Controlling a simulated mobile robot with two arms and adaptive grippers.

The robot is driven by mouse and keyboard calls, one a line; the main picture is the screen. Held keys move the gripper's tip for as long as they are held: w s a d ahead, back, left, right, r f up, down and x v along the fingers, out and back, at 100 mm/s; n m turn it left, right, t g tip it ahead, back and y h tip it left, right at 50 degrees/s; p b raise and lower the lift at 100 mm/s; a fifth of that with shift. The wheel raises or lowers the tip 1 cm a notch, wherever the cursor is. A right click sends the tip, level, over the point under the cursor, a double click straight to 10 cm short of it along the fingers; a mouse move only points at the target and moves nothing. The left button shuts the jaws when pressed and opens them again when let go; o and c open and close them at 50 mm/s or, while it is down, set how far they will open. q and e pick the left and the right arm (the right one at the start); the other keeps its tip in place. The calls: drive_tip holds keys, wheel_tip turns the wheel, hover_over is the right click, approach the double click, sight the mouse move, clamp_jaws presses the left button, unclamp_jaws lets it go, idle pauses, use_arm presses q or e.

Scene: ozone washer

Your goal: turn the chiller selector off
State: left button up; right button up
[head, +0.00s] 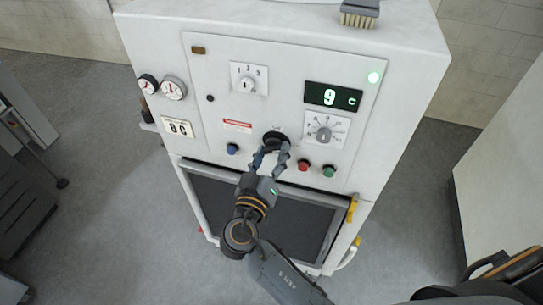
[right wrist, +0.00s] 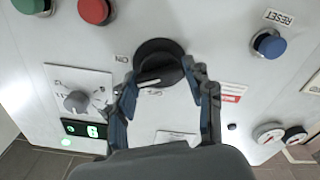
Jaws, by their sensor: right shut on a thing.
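The black selector knob (head: 273,140) sits low in the middle of the white machine's front panel. My right gripper (head: 277,153) reaches up to it from below, and its fingers partly cover it. In the right wrist view, which shows the panel upside down, the knob (right wrist: 158,60) lies between the two fingertips (right wrist: 160,73) with a pale pointer line across its face. The gripper is shut on the knob. A small ON label (right wrist: 122,58) is beside it. My left gripper is not in view.
A blue button (head: 232,149) is left of the knob; red (head: 303,165) and green (head: 329,171) buttons are right. Above are a 1-2-3 selector (head: 247,85) and a grey dial (head: 324,133). A dark door window (head: 305,215) is below. A brush (head: 359,15) lies on top.

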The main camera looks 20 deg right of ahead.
drive_tip(key=n, duration=0.2)
drive_tip(key=shift+r+n, duration=0.15)
drive_tip(key=shift+n, duration=0.25)
drive_tip(key=n, duration=0.2)
drive_tip(key=shift+n, duration=0.4)
drive_tip(key=n+p, duration=0.1)
drive_tip(key=n, duration=0.2)
drive_tip(key=shift+r, duration=0.15)
drive_tip(key=shift+n+p, duration=0.9)
drive_tip(key=shift+n, duration=1)
drive_tip(key=o, duration=0.9)
drive_tip(key=shift+o, duration=1.4)
drive_tip(key=shift+w+f, duration=0.1)
drive_tip(key=shift+f, duration=0.1)
